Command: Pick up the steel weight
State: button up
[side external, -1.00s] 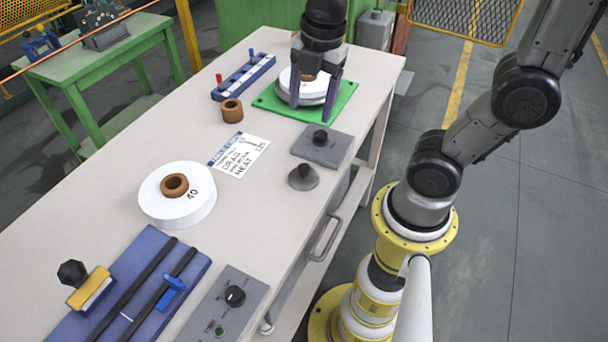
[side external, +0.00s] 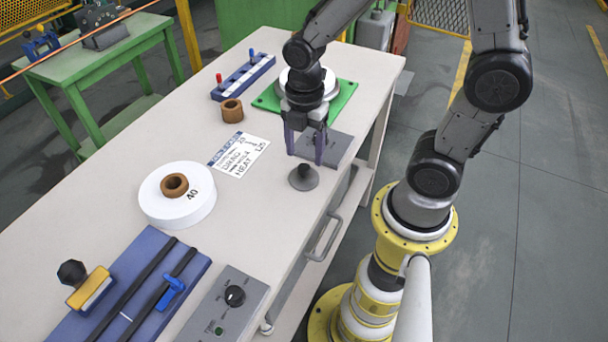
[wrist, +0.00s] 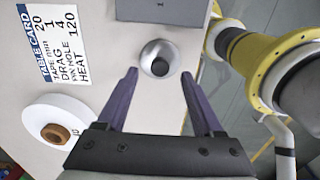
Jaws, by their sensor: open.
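The steel weight (side external: 303,182) is a small grey cone with a dark knob on top. It stands upright near the right edge of the cream table, and it also shows in the wrist view (wrist: 150,54), just beyond the fingertips. My gripper (side external: 304,152) is open, with its purple fingers pointing down above the table, just behind the weight. In the wrist view, the gripper (wrist: 160,76) has its fingers spread wider than the weight, with nothing between them.
A grey box (side external: 335,148) sits just behind the weight. A green plate (side external: 345,98) carries a white disc farther back. The table card (side external: 238,155), a white reel (side external: 180,205), a brown ring (side external: 232,111) and a grey control box (side external: 245,290) also lie on the table.

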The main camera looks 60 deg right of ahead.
aim_at(304, 167)
notch_tip(304, 167, down, 4)
jog(key=shift+a+f, duration=0.15)
jog(key=shift+f, duration=0.1)
grip_shut()
dwell(0.3)
